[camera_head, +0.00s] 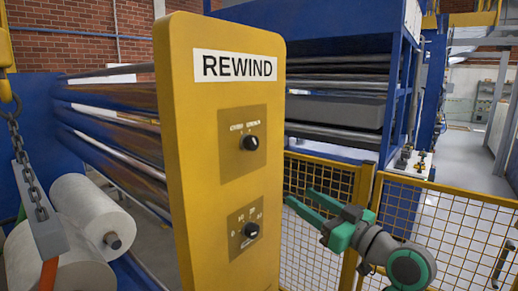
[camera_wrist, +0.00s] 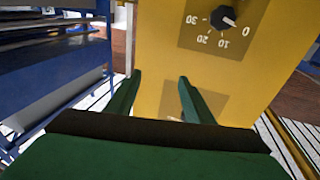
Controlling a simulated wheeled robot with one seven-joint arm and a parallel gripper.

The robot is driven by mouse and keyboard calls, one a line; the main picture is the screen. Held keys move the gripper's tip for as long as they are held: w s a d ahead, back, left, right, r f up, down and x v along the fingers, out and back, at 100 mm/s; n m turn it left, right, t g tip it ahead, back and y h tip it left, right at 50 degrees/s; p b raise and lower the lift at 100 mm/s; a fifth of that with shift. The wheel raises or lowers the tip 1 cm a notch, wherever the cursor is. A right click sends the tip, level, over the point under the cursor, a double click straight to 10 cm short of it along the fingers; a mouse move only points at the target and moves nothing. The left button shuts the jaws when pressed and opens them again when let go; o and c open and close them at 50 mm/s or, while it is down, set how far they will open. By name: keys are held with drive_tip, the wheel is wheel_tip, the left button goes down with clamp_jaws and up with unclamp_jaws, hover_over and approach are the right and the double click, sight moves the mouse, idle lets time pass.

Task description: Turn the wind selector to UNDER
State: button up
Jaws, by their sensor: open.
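A tall yellow panel (camera_head: 200,200) carries two black knobs. The upper knob (camera_head: 249,142) sits on a tan plate with two small labels above it, too small to read; its pointing cannot be told. The lower knob (camera_head: 251,230) has a numbered dial. In the wrist view this numbered dial's knob (camera_wrist: 222,18) appears upside down with 0, 10, 20 and 30, its white mark near 0. My gripper (camera_head: 301,197) is open and empty, right of the panel and apart from the knobs. In the wrist view its green fingers (camera_wrist: 160,78) partly cover another tan plate (camera_wrist: 213,101).
A yellow mesh fence (camera_head: 440,220) stands right of and behind the panel. White rolls (camera_head: 92,215) and a hanging chain (camera_head: 30,165) are at the left. A blue roller frame (camera_head: 335,62) stands behind. A REWIND sign (camera_head: 235,67) tops the panel.

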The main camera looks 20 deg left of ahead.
sight(255, 144)
drive_tip(key=s+a+r+n+g+y, duration=0.1)
drive_tip(key=s+r+n+g, duration=0.5)
drive_tip(key=r, duration=0.8)
drive_tip(key=shift+t, duration=0.7)
drive_tip(key=x, duration=0.9)
drive_tip(key=shift+s+a, duration=0.25)
drive_tip(key=shift+a, duration=0.1)
drive_tip(key=shift+w+a, duration=0.1)
drive_tip(key=shift+a, duration=0.55)
drive_tip(key=shift+d, duration=0.1)
drive_tip(key=c, duration=1)
